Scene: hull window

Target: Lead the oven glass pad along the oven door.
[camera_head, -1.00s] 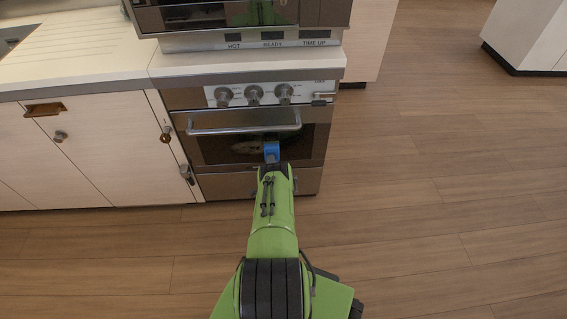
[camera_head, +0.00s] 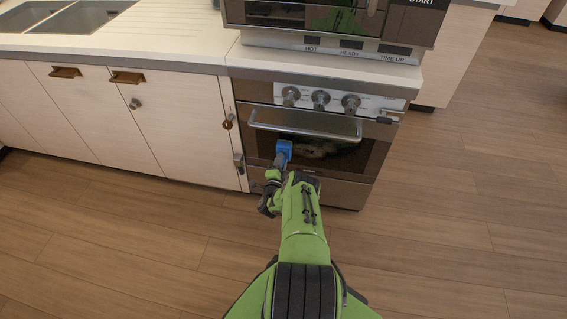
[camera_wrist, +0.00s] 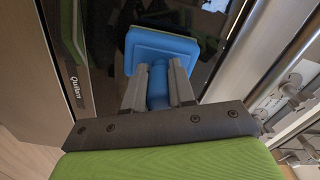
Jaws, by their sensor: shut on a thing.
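The blue pad (camera_head: 284,148) is at the left part of the glass, below the handle. In the wrist view the blue pad (camera_wrist: 163,50) has a wide head and a round blue grip. My gripper (camera_wrist: 159,88) is shut on that grip, one grey finger on each side. The pad's head lies at or very near the dark glass; contact is hard to tell.
Several knobs (camera_head: 320,99) sit on the panel above the handle. A microwave-like unit (camera_head: 330,22) stands on the counter above. Pale cabinets (camera_head: 180,125) with handles are to the left. Wooden floor (camera_head: 470,230) is free to the right.

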